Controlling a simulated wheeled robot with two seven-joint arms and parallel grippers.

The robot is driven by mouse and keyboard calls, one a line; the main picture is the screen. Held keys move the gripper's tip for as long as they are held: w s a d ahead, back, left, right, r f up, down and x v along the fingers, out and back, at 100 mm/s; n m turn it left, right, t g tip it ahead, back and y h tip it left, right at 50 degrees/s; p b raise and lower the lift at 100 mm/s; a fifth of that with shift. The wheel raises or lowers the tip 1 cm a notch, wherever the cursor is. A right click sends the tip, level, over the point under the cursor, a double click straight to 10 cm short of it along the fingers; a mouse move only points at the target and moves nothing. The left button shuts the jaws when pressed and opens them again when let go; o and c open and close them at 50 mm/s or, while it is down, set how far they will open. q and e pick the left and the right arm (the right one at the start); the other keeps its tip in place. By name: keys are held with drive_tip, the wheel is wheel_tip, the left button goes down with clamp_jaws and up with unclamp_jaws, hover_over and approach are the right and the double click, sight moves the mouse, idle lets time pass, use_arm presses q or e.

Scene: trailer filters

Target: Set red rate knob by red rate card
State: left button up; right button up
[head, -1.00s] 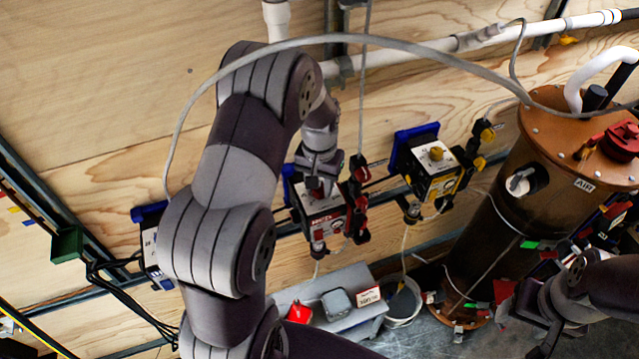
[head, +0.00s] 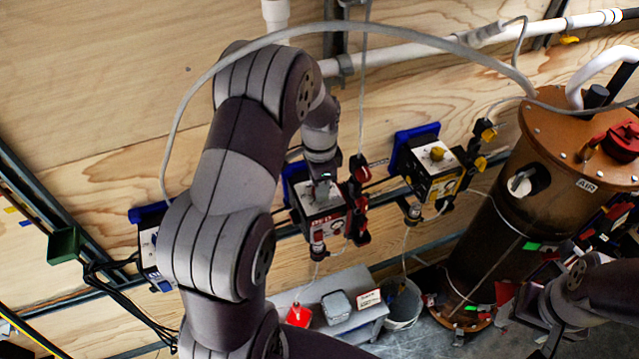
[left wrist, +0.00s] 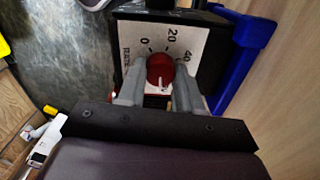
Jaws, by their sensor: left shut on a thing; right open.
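The red-labelled pump box (head: 322,222) hangs on the wall rail in the middle of the head view. Its red knob (left wrist: 160,68) shows in the left wrist view on a white dial face (left wrist: 190,42) marked 0, 20 and 40, with a white pointer mark on the knob's near side. My left gripper (left wrist: 160,82) is shut on the knob, one finger on each side. A small white card with red print (head: 369,298) lies on the bench; its text is too small to read. My right gripper (head: 540,335) is at the lower right, away from the pumps; its fingers are unclear.
A yellow-knobbed pump box (head: 432,170) hangs to the right. The grey bench (head: 350,320) below holds a red item (head: 299,315) and a grey box (head: 336,306). A bucket (head: 403,303) and a large brown tank (head: 490,210) stand to the right. A grey hose arches overhead.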

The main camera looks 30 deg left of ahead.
use_arm(q)
drive_tip(key=m, duration=0.4)
drive_tip(key=shift+m, duration=2.1)
drive_tip(key=shift+w+r, duration=0.1)
drive_tip(key=o, duration=1)
drive_tip(key=shift+o, duration=0.2)
drive_tip(key=shift+r+b, duration=0.1)
drive_tip(key=shift+b, duration=0.3)
wheel_tip(320, 180, up, 7)
drive_tip(key=shift+r+b, duration=0.15)
drive_tip(key=shift+b, duration=0.9)
